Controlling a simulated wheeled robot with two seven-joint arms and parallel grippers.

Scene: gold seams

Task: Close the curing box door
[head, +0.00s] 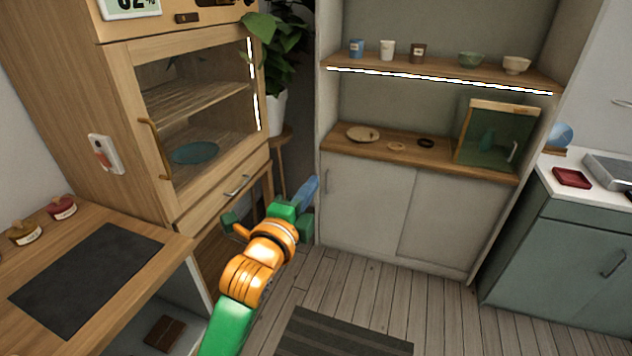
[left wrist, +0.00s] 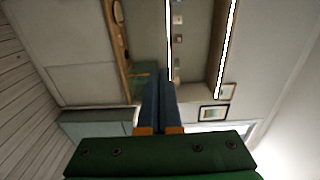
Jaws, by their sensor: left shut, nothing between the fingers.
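The curing box is the tall wooden cabinet (head: 112,92) at the left of the head view. Its glazed, wood-framed door (head: 205,42) looks flush with the front, with no clear gap showing. An orange-brown upright handle (head: 154,148) is on the door's left side. A teal dish (head: 195,153) lies inside on the lower level. My left gripper (head: 313,186) is to the right of the cabinet and apart from it, over the floor. Its blue fingers are together and empty, as the left wrist view also shows (left wrist: 160,100). My right gripper is not in view.
A wooden counter with a dark mat (head: 85,278) is at the lower left. A potted plant (head: 277,110) on a stool stands right of the cabinet. A shelf unit (head: 365,205) with cups and bowls is behind. The floor around a striped rug (head: 340,335) is clear.

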